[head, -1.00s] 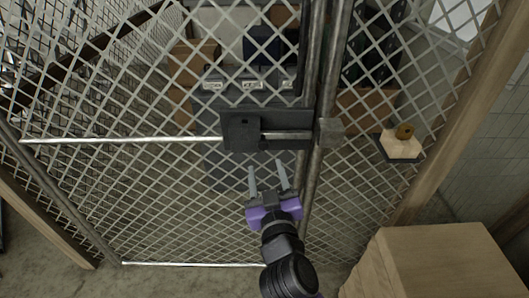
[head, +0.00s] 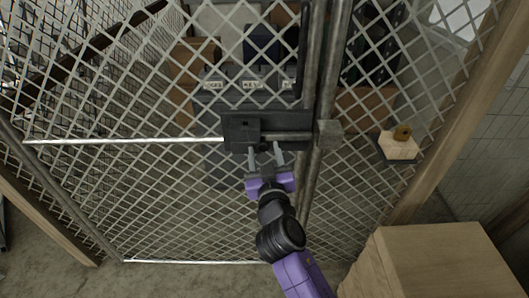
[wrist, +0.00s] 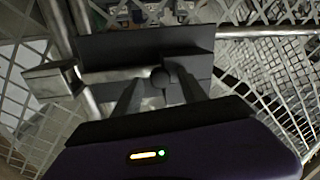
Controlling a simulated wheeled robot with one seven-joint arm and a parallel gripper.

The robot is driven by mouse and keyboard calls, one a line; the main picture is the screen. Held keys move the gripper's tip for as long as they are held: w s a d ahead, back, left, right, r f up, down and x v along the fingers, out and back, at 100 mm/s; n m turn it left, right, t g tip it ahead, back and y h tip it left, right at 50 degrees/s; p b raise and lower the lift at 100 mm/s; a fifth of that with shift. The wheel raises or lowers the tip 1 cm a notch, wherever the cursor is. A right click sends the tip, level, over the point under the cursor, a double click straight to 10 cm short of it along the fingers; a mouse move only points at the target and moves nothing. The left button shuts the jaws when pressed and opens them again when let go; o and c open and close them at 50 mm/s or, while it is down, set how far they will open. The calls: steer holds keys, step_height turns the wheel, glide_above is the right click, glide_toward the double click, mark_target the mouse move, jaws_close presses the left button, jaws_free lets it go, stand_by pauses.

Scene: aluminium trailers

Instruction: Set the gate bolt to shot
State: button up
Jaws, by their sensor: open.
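The gate bolt is on a dark plate (head: 234,120) on the mesh gate (head: 150,200). Its grey rod (head: 288,135) runs right toward a square keeper block (head: 329,134) on the post; whether its tip is inside cannot be told. In the wrist view the plate (wrist: 110,48), rod (wrist: 108,76) and keeper (wrist: 48,80) show, with the keeper at left. My gripper (head: 265,153) is open at the plate's lower edge. In the wrist view its fingers (wrist: 157,86) lie on either side of the knob, apparently not clamped.
A wooden box (head: 440,262) stands at lower right. Cardboard boxes (head: 192,62) and dark bins lie behind the mesh. The space before the gate at left is clear.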

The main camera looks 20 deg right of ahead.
jaws_close()
stand_by(1.3)
